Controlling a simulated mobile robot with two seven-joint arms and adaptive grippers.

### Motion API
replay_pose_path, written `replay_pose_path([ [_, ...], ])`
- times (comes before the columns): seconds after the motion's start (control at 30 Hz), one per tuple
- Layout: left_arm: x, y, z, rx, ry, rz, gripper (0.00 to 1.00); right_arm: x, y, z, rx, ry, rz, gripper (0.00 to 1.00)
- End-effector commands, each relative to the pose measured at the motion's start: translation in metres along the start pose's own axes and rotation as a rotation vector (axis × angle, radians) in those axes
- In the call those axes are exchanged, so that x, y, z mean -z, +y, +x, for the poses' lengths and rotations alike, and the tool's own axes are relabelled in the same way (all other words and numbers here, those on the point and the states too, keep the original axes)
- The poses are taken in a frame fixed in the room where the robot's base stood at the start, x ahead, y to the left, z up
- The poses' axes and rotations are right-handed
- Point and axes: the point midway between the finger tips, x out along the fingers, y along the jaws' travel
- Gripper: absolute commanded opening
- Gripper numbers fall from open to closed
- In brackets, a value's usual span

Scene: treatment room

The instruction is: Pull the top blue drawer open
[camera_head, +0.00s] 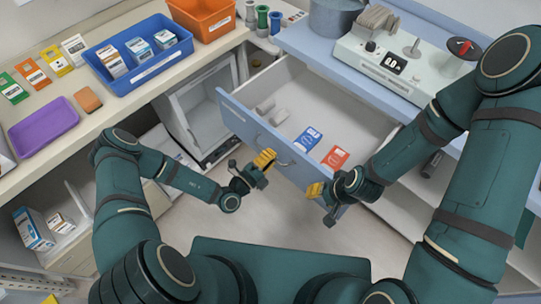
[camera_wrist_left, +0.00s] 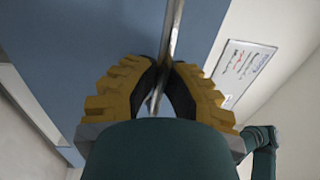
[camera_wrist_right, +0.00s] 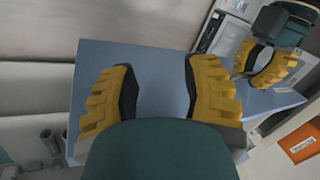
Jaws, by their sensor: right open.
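The top blue drawer (camera_head: 238,116) is pulled well out from its cabinet. Its inside shows, with a blue packet (camera_head: 307,139), an orange-red packet (camera_head: 335,158) and pale rolls in it. A metal bar handle (camera_head: 285,162) runs along its front; it also shows in the left wrist view (camera_wrist_left: 177,30). My left gripper (camera_head: 264,159) is at the handle, its yellow fingers (camera_wrist_left: 168,70) closed around the bar. My right gripper (camera_head: 318,190) is open and empty near the right end of the drawer front, which shows beyond its fingers in the right wrist view (camera_wrist_right: 158,75).
A blue worktop (camera_head: 325,55) above the drawer bears a device with a display (camera_head: 395,63) and a metal pot (camera_head: 333,17). On the left counter are a blue bin (camera_head: 135,70), an orange bin (camera_head: 205,20) and a purple tray (camera_head: 43,126). An open cabinet (camera_head: 198,105) stands left of the drawer.

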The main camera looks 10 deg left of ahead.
Motion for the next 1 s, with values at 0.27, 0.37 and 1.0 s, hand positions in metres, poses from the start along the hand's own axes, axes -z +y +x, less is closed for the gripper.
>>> replay_pose_path([
  [0.27,0.000,0.000,0.000,0.000,0.000,0.000,0.40,0.000,0.000,0.000,0.000,0.000,0.000,0.47],
  [0.37,0.000,0.000,-0.001,0.000,-0.001,0.000,0.40,0.000,0.000,0.000,0.000,0.000,0.000,0.47],
  [1.0,0.000,0.001,-0.100,-0.002,-0.001,0.000,0.40,0.000,0.000,0.000,0.000,0.000,0.000,0.47],
])
